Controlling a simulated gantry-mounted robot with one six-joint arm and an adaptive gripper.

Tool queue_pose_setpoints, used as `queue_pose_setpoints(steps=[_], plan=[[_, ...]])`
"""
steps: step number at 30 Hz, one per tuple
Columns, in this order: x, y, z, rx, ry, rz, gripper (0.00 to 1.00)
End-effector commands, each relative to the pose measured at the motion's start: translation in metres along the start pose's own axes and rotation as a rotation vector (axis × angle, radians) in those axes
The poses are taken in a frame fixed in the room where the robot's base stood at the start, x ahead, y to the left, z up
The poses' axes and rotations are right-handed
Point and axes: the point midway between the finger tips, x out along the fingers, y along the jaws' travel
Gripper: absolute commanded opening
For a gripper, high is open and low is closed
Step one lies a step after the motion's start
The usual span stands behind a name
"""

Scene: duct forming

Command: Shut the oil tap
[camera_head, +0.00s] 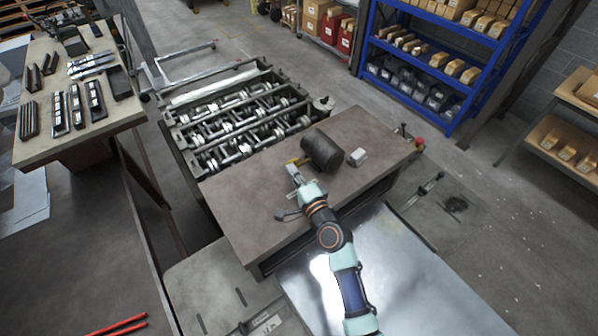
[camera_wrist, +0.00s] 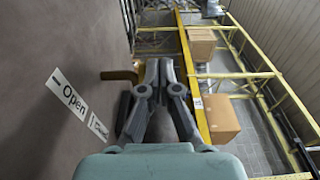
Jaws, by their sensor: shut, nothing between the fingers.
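A dark drum (camera_head: 322,150) lies on its side on the brown workbench in the head view. A small brass tap (camera_head: 297,161) shows at its left end. In the wrist view a dark surface fills the left, with a white "Open" label (camera_wrist: 70,97) and a second label, partly readable, beside it. A brass piece (camera_wrist: 118,75) sticks out from that surface, just left of my fingertips. My gripper (camera_head: 292,169) is at the tap end of the drum. Its fingers (camera_wrist: 164,64) are shut and empty; whether they touch the brass piece I cannot tell.
A frame of metal shafts (camera_head: 235,125) stands behind the bench. A blue shelf (camera_head: 425,65) is at the back right. The bench's left part is clear.

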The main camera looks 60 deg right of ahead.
Motion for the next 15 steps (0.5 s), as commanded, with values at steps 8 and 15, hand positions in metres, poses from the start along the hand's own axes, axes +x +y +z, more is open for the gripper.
queue_pose_setpoints(steps=[8,15], plan=[[0.007,-0.001,0.008,-0.002,-0.015,-0.001,0.00],[0.009,0.000,0.012,0.000,-0.017,-0.001,0.00]])
